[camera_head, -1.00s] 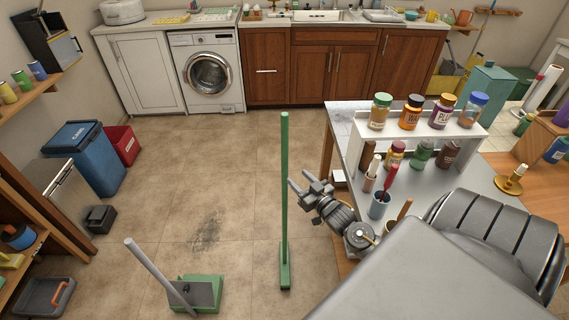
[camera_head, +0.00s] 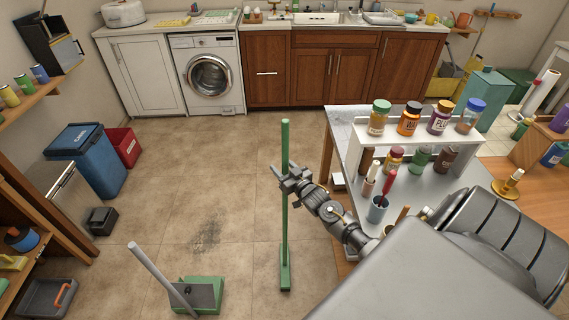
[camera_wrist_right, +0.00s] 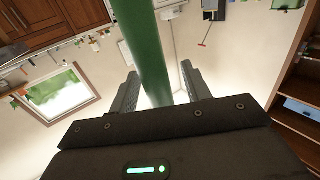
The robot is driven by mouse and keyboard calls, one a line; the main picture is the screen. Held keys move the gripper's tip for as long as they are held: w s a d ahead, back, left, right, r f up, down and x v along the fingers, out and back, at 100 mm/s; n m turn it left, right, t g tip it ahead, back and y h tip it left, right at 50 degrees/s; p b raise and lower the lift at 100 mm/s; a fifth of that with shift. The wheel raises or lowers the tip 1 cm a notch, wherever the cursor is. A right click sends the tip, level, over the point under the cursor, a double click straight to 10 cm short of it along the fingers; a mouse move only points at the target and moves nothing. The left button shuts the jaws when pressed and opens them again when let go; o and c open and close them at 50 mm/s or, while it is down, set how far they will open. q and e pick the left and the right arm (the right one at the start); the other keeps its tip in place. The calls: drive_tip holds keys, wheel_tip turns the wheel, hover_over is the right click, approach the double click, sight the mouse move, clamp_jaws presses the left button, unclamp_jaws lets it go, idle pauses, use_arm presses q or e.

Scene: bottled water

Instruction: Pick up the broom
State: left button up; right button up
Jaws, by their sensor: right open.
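The green broom (camera_head: 285,235) stands upright on the floor, its narrow green head at the bottom. My right gripper (camera_head: 288,176) is at the upper half of its handle. In the right wrist view the green handle (camera_wrist_right: 147,50) passes between the two open fingers of my right gripper (camera_wrist_right: 158,88), with space visible beside it. I cannot tell whether either finger touches it. My left gripper is not in view.
A green dustpan (camera_head: 196,293) with a grey handle stands on the floor left of the broom. A table (camera_head: 341,125) with jars and cups is close on the right. A blue bin (camera_head: 95,165) stands at the left.

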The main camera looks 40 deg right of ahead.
drive_tip(key=shift+w, duration=0.25)
clamp_jaws()
drive_tip(key=shift+d+r, duration=0.1)
drive_tip(key=shift+r, duration=0.1)
